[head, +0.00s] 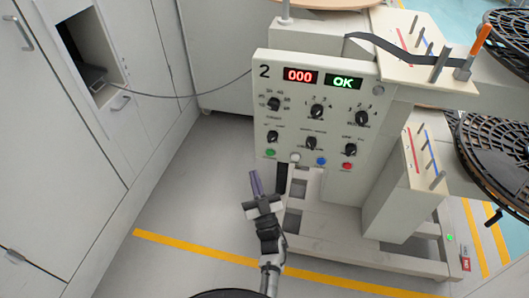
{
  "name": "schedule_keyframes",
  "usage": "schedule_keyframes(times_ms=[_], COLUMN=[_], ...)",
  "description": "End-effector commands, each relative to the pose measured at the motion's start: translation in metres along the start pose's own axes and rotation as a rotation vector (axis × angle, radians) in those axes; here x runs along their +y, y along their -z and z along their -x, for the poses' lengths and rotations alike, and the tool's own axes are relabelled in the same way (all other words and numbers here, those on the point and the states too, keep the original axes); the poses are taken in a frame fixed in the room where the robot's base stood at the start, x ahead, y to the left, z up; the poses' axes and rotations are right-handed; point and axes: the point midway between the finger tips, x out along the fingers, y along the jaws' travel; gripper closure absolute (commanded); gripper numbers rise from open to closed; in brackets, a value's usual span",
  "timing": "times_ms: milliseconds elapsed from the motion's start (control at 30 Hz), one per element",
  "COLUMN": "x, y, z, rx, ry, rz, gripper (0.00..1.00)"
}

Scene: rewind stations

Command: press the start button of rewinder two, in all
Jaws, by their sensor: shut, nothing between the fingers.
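Rewinder two's control panel (315,95) is a cream upright face marked "2". It has a red display (300,76) reading 000 and a green display (343,82) reading OK. Several black knobs sit below. Along the bottom edge are a green button (270,153), a white button (295,157), a blue button (321,161) and a red button (347,166). No label tells me which one is start. My gripper (256,176) is shut and empty, just below the panel's lower left corner, under the green button in the picture. It appears apart from the panel.
Black reels (495,160) and pegged cream blocks (420,165) stand at the right. A dark strip (395,52) runs over the machine's top. White cabinets (50,120) line the left, with a cable from an open recess (90,50). The grey floor (180,210) at left is clear.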

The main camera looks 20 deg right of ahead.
Motion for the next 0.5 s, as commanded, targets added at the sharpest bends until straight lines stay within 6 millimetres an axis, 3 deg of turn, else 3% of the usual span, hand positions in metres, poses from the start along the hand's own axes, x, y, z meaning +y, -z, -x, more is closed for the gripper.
schedule_keyframes(times_ms=[100,200,500], x=[0.014,0.018,0.019], y=[-0.007,-0.009,-0.009], z=[0.022,0.029,0.031], rx=[-0.028,-0.037,-0.038], ry=[-0.022,-0.028,-0.029], rz=[0.008,0.008,0.009], gripper=[1.0,1.0,1.0])
